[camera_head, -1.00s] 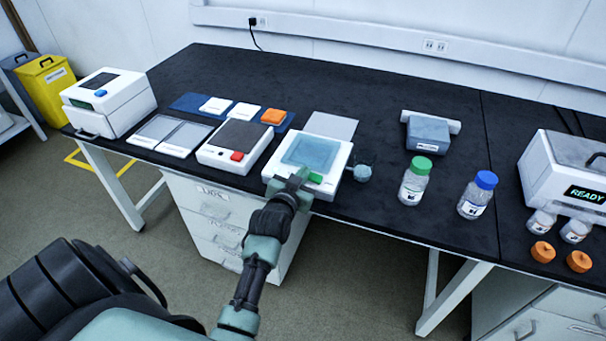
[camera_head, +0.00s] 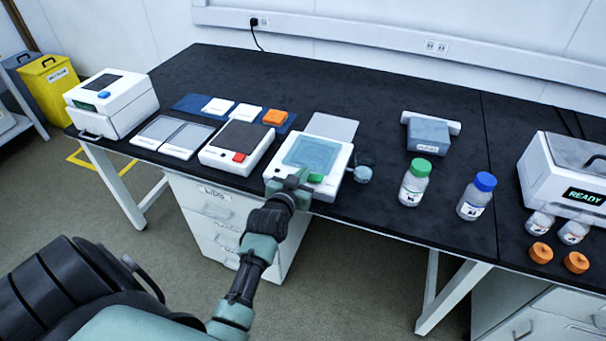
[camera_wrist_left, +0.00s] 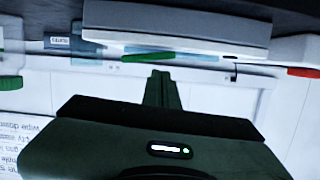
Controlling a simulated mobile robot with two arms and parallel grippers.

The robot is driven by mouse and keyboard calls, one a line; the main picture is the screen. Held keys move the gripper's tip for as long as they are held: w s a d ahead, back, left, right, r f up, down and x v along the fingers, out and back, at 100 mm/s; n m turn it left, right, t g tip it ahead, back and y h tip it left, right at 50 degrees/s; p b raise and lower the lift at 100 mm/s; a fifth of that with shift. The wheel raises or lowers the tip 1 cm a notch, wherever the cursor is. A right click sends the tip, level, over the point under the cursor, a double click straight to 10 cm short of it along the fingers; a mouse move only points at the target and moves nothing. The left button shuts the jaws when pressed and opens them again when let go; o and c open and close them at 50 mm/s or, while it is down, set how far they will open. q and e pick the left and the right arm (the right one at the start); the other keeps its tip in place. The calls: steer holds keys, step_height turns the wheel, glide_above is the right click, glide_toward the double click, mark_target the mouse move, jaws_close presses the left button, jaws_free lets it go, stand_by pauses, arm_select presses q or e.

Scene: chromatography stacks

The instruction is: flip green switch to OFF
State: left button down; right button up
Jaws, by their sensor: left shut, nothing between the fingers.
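The green switch (camera_head: 315,178) is a small green rocker on the front edge of a white device (camera_head: 336,180) with a blue-grey top panel. In the left wrist view the green switch (camera_wrist_left: 148,57) shows as a thin green strip on the device's edge. My left gripper (camera_head: 300,177) is at the device's front edge, just left of the switch, and hides part of that edge. In the left wrist view its shut fingers (camera_wrist_left: 159,78) point toward the switch; contact cannot be told. The switch's ON or OFF position cannot be read. My right gripper is not in view.
A similar white device with a red switch (camera_head: 239,157) stands to the left. A small round knob (camera_head: 362,174) sits at the device's right side. A green-capped bottle (camera_head: 413,183) and a blue-capped bottle (camera_head: 476,196) stand farther right. The bench behind is largely clear.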

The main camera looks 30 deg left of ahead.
arm_select(q)
steer(key=r+p, duration=0.2)
steer(key=r, duration=0.2)
steer(key=shift+a+r+p, duration=0.1)
steer(key=shift+a+p, duration=0.25)
steer(key=shift+p, duration=0.05)
steer(key=f+b+v, duration=0.1)
steer(key=b+v, duration=0.1)
steer(key=v, duration=0.8)
steer(key=shift+s, duration=0.2)
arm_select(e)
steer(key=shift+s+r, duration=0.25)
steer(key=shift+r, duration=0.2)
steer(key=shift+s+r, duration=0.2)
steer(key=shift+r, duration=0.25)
arm_select(q)
steer(key=shift+a+f, duration=0.15)
steer(key=shift+a, duration=0.05)
